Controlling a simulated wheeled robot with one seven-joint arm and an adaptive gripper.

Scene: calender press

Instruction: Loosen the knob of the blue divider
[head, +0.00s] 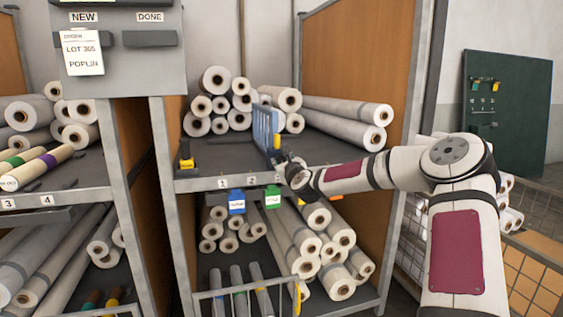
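The blue divider (262,128) stands upright on the upper shelf of the middle rack, with rolls behind it and to its right. A yellow piece (277,141) shows at its front edge. My gripper (285,160) is at the lower front end of the divider, just above the shelf's front edge. It is small and dark here, so I cannot tell whether its fingers are open or shut, or whether they touch anything. The divider's knob cannot be made out clearly behind and around my gripper.
White rolls (345,108) lie on the shelf beside the divider. A yellow-and-black piece (187,162) sits at the shelf's left front. Blue (236,203) and green (272,198) tags hang below the edge.

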